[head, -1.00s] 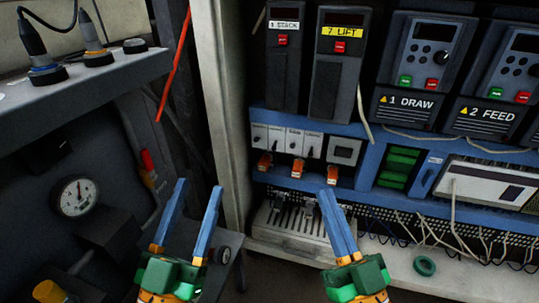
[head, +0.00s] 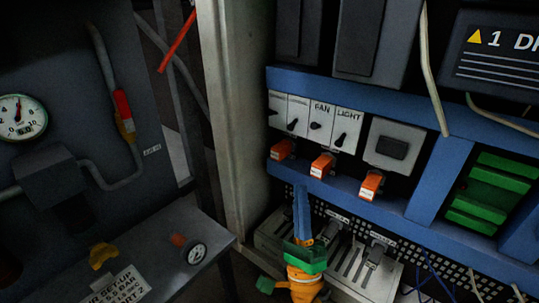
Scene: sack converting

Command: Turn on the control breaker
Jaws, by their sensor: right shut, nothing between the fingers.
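A row of white breakers (head: 297,108) with small black levers is set in the blue-framed cabinet. The two right ones read FAN (head: 321,112) and LIGHT (head: 347,121). The labels of the two left ones are too small to read, so I cannot tell which is the control breaker. My right gripper (head: 302,190) is shut and empty, its blue fingers pointing up. In the picture its tips are below the breakers, between and just under two orange blocks; I see no contact with a lever. My left gripper is not in view.
Orange blocks (head: 322,165) jut out under the breakers. A white module with a dark window (head: 392,150) is to their right. Slotted grey units (head: 375,275) lie below, behind my right gripper. A pale cabinet post (head: 228,120) and a grey shelf (head: 185,225) are at left.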

